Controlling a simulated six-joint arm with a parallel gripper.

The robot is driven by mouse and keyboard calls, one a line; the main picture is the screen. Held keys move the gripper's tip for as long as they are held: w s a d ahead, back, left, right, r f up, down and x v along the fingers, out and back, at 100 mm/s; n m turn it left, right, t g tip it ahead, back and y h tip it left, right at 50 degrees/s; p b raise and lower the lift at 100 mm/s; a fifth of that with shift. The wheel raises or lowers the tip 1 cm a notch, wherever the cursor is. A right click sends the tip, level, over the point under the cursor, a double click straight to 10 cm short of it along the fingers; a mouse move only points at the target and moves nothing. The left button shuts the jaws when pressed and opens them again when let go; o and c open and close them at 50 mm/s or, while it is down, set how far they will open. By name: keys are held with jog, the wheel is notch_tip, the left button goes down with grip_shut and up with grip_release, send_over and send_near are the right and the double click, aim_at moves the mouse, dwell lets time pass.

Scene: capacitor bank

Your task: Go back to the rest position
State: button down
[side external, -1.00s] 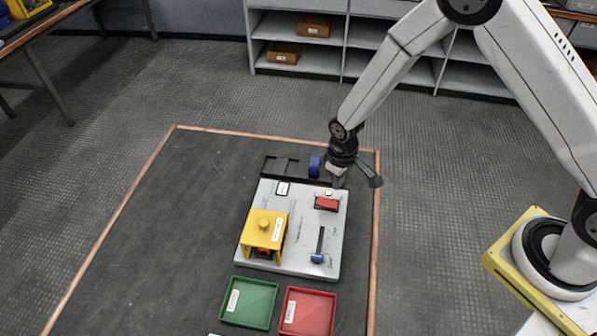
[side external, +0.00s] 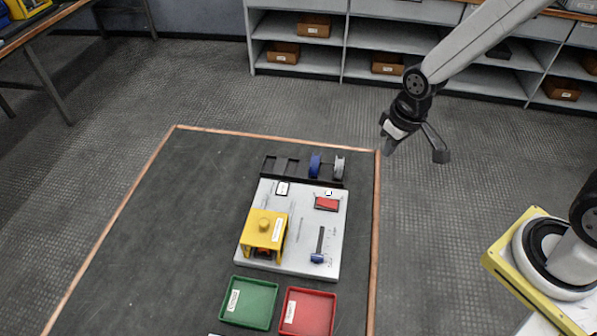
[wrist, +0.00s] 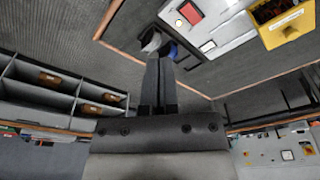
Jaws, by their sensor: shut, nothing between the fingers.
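My gripper (side external: 391,137) is shut and empty. It hangs in the air beyond the right back corner of the copper-edged mat, clear of the panel. In the wrist view its closed fingers (wrist: 158,75) point toward the mat. The light grey panel (side external: 297,232) lies on the mat with a red switch (side external: 326,203), a yellow cover (side external: 263,229) and a blue-handled slider (side external: 317,258). Behind it, a black rack (side external: 291,172) holds a blue round part (side external: 314,166) and a grey-white round part (side external: 339,167).
A green tray (side external: 262,303) and a red tray (side external: 318,313) stand in front of the panel. Grey shelves (side external: 345,62) with brown boxes stand along the back wall. A table (side external: 45,30) is at the left. The floor around my gripper is free.

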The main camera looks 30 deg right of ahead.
jog(key=s+d+r+m, duration=0.1)
jog(key=s+d+r, duration=0.1)
jog(key=s, duration=0.3)
jog(key=shift+s+r+t, duration=0.4)
jog(key=shift+r, duration=0.35)
